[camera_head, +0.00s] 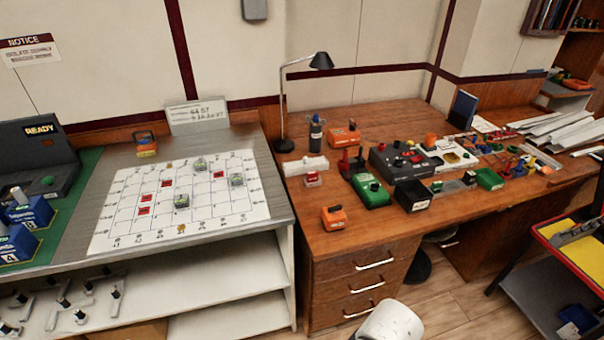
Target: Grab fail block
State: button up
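No lettering reading "fail" is legible, so I cannot tell for certain which block is the fail block. A small block with a red top (313,179) sits near the left side of the wooden desk (375,240). Flat red squares (147,197) and clear blocks with green (182,201) are on the white grid sheet (120,225) on the left counter. My gripper is not in view; a white rounded part at the bottom centre looks like my own arm.
Orange blocks (334,217), a green device (371,191), a black bin (412,195) and a dark meter box (400,163) crowd the desk. A black lamp (321,61) stands at the desk's left. The desk's front left is mostly clear. A red-edged cart (545,243) stands right.

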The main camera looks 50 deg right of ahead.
aim_at(312, 176)
jog(key=i+l+z, duration=0.15)
jog(key=i+l, duration=0.55)
jog(key=i+l+z, duration=0.15)
jog(key=i+l, duration=0.5)
jog(key=i, duration=0.15)
